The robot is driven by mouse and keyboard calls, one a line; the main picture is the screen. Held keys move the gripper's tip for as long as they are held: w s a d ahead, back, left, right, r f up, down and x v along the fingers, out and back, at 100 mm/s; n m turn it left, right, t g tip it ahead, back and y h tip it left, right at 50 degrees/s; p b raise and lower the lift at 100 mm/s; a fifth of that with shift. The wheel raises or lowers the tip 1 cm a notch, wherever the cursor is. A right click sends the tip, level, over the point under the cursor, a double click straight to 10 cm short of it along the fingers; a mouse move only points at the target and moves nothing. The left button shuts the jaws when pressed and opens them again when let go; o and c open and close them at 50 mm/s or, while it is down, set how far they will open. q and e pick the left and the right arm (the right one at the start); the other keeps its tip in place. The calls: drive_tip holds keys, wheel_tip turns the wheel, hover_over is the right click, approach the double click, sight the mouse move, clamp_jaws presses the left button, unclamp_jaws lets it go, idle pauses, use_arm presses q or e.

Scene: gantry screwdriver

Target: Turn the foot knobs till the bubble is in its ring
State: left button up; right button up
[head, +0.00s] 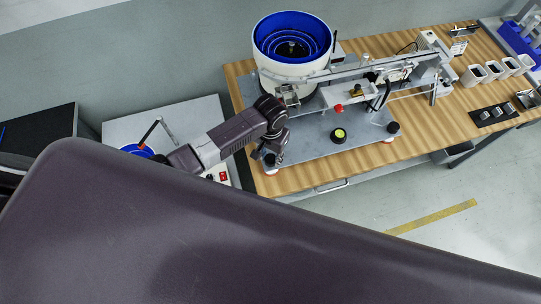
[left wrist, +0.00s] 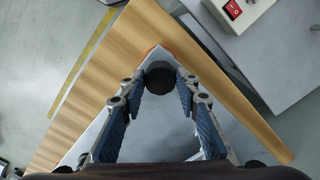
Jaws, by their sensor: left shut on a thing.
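A grey base plate (head: 310,147) carries the machine on the wooden table. A round level (head: 339,135) with a yellow-green face and black rim sits near its front edge; its bubble is too small to make out. A black foot knob (head: 393,127) stands at the plate's front right corner. My left gripper (head: 271,160) is at the front left corner. In the left wrist view a black foot knob (left wrist: 159,78) sits between the fingertips, and the gripper is shut on it. An orange-red foot shows beneath it. My right gripper is not in view.
A blue-lined bowl feeder (head: 291,38) and a metal rail (head: 345,70) stand behind the level. White cups (head: 474,76) and a black tray (head: 493,114) are at the right. A box with a red switch (left wrist: 233,10) stands beside the table. The wooden tabletop (head: 420,140) is clear in front.

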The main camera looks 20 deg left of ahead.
sight(271, 159)
use_arm(q)
drive_tip(key=n, duration=0.3)
drive_tip(key=shift+d+n, duration=0.1)
drive_tip(key=shift+n, duration=0.3)
drive_tip(key=n, duration=0.3)
drive_tip(key=shift+n, duration=0.3)
drive_tip(key=n, duration=0.5)
drive_tip(key=shift+w+n, duration=0.1)
drive_tip(key=shift+n, duration=1.1)
drive_tip(key=o, duration=1.2)
drive_tip(key=shift+c, duration=0.2)
drive_tip(key=shift+r, duration=3.8)
